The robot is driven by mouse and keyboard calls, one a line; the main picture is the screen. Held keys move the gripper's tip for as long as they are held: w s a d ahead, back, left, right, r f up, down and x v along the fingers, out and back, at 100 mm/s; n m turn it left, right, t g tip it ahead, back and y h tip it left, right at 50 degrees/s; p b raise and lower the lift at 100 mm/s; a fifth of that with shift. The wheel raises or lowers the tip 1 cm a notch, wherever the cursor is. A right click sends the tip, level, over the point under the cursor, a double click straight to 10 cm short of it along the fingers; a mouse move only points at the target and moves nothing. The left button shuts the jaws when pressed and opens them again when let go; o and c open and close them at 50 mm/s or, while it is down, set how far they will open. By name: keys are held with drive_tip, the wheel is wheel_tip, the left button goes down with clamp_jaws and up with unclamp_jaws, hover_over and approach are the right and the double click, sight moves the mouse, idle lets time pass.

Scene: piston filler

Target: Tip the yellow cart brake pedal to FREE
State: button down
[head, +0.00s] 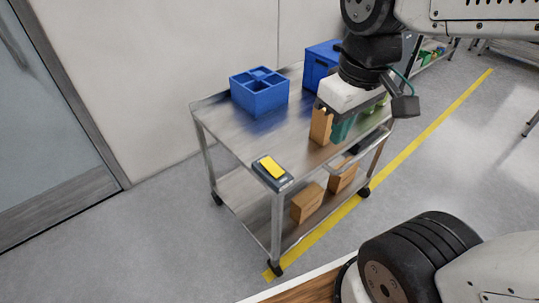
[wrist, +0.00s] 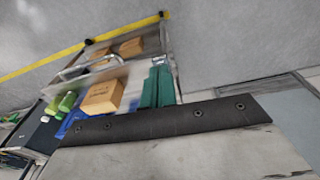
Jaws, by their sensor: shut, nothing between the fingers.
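The yellow brake pedal (head: 272,167) sits in a dark housing at the near corner of the metal cart's (head: 235,135) top, in the head view. Its lettering is too small to read, and I cannot tell which way it is tipped. I do not see it in the wrist view. My gripper (head: 341,136) hangs over the right part of the cart top, apart from the pedal and to its upper right. Its teal fingers are together and empty. They also show in the wrist view (wrist: 157,70).
A brown carton (head: 320,126) stands beside my fingers. A blue divided bin (head: 259,99) and another blue box (head: 317,68) stand farther back. Brown cartons (head: 307,203) lie on the lower shelf. A handle rail runs along the cart's right side. The top between pedal and blue bin is clear.

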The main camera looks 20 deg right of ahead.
drive_tip(key=w+f+n, duration=0.3)
drive_tip(key=w+n, duration=0.2)
drive_tip(key=w, duration=0.2)
drive_tip(key=w+f+n, duration=0.3)
drive_tip(key=w+n, duration=0.2)
drive_tip(key=w, duration=0.2)
drive_tip(key=n, duration=0.9)
hover_over(269, 161)
drive_tip(key=s, duration=0.2)
wheel_tip(269, 161, down, 10)
drive_tip(key=shift+d, duration=0.3)
drive_tip(key=shift+r, duration=0.1)
drive_tip(key=f, duration=0.4)
drive_tip(key=w+f, duration=0.1)
drive_tip(key=f, duration=0.9)
drive_tip(key=shift+w+a, duration=0.25)
drive_tip(key=shift+w, duration=0.1)
